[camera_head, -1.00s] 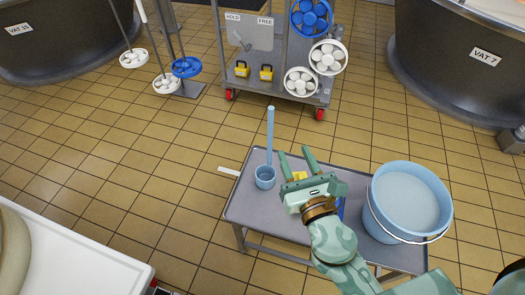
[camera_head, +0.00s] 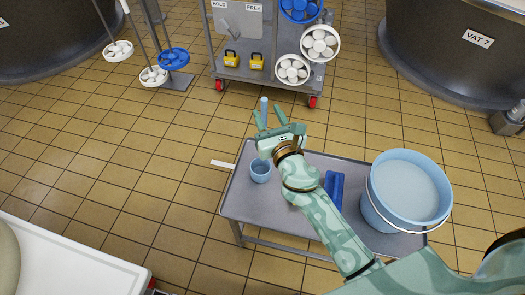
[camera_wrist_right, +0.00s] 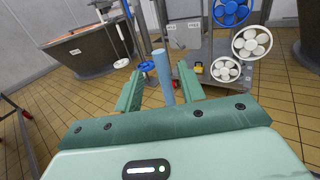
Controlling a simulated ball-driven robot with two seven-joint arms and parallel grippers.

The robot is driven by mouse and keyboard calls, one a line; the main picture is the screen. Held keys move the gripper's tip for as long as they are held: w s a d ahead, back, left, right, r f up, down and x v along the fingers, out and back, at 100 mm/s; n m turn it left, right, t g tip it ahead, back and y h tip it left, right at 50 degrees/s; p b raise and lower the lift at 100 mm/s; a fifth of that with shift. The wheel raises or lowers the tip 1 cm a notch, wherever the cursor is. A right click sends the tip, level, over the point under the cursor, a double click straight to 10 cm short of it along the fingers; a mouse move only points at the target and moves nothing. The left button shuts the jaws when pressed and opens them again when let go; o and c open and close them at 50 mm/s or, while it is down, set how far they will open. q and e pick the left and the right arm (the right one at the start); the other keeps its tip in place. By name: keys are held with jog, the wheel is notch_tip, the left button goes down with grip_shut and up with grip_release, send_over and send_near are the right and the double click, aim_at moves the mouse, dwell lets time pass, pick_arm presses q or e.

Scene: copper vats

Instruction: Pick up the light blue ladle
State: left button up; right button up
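The light blue ladle stands on the grey trolley table, its cup (camera_head: 260,175) near the table's left end and its long handle rising upright. My right gripper (camera_head: 268,118) is at the upper part of the handle and hides the middle of it. The right gripper is open. My left gripper is not in view.
A light blue bucket (camera_head: 405,190) with a wire handle stands at the table's (camera_head: 245,205) right end. A dark blue object (camera_head: 334,187) lies mid-table, partly behind my right arm. A rack cart (camera_head: 270,70) with fans and yellow padlocks stands behind. Tiled floor is open at left.

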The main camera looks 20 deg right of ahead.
aim_at(265, 108)
jog(key=w, duration=0.4)
jog(key=shift+w+d+f+b, duration=0.15)
jog(key=shift+w+f+b, duration=0.05)
jog(key=shift+f+b, duration=0.1)
grip_shut()
jog(key=shift+r, duration=0.1)
jog(key=shift+r, duration=0.1)
